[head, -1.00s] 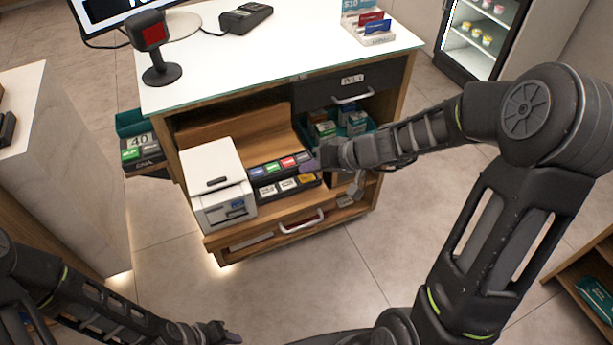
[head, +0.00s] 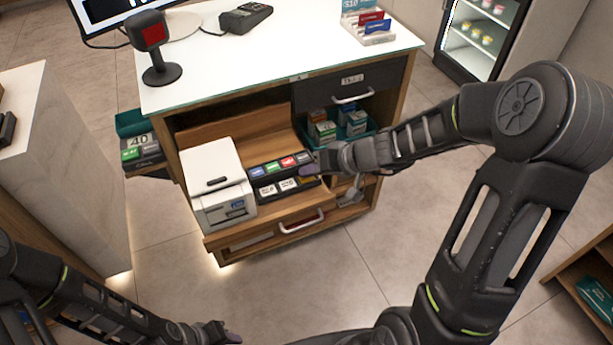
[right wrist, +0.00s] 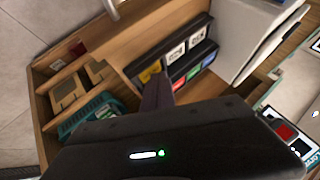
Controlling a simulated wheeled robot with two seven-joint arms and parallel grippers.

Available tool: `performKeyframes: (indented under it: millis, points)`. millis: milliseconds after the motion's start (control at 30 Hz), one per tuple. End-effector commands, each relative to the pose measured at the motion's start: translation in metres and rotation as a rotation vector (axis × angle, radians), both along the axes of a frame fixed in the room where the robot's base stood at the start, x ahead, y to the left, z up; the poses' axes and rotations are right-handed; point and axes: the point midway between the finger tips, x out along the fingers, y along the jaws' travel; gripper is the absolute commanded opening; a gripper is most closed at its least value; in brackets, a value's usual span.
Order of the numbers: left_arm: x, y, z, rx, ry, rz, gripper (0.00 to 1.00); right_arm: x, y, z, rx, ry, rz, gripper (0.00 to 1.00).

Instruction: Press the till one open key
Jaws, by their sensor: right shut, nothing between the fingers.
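A dark key panel (head: 262,199) sits on the counter's open shelf, with coloured keys in the far row and two white keys and a yellow key in the near row. The right wrist view shows the yellow key (right wrist: 150,72), white keys (right wrist: 175,53) and a red key (right wrist: 179,83). The labels are too small to read, so I cannot tell which key is till one open. My right gripper (head: 307,170) is shut and empty, its tip over the panel's right end, beside the yellow key; contact is unclear. My left gripper (head: 231,337) is low over the floor, away from the counter.
A white printer (head: 217,183) stands left of the panel. A teal tray (right wrist: 72,125) with small boxes is on the right. The white countertop (head: 280,55) overhangs the shelf, with a scanner (head: 155,45) on it. A drawer handle (head: 302,222) is below.

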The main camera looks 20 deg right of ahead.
Motion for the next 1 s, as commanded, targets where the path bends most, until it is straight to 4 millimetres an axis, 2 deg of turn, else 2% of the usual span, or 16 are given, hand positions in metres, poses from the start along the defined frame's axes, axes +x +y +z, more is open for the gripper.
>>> performKeyframes:
  millis: [600, 1000]
  points:
    - [0.000, 0.000, 0.000, 0.000, 0.000, 0.000, 0.31, 0.000, 0.000, -0.004, 0.001, 0.001, 0.000, 0.00]
    - [0.000, 0.000, 0.000, 0.000, 0.000, 0.000, 0.31, 0.000, 0.000, 0.012, 0.000, -0.001, -0.001, 0.00]
